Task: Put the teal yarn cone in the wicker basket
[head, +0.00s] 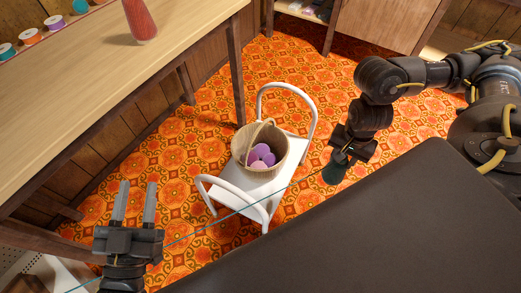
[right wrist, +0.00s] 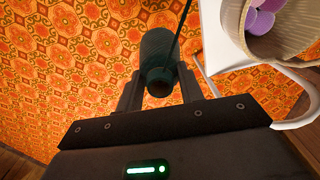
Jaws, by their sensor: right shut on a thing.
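The dark teal yarn cone (head: 335,171) hangs from my right gripper (head: 344,156), which is shut on it. In the right wrist view the cone (right wrist: 157,58) sits between the two fingers. A thin teal thread runs from near the cone to the lower left of the head view. The wicker basket (head: 239,150) stands on a white stool to the left of the cone, apart from it. It holds purple and pink balls, and its handle arches over the opening. My left gripper (head: 136,188) is open and empty at the lower left.
The white stool (head: 228,196) has raised curved rails at its two ends. A wooden table (head: 90,80) at the upper left carries a red cone (head: 140,20) and several thread spools. A dark surface (head: 350,240) fills the lower right. Patterned orange floor lies around the stool.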

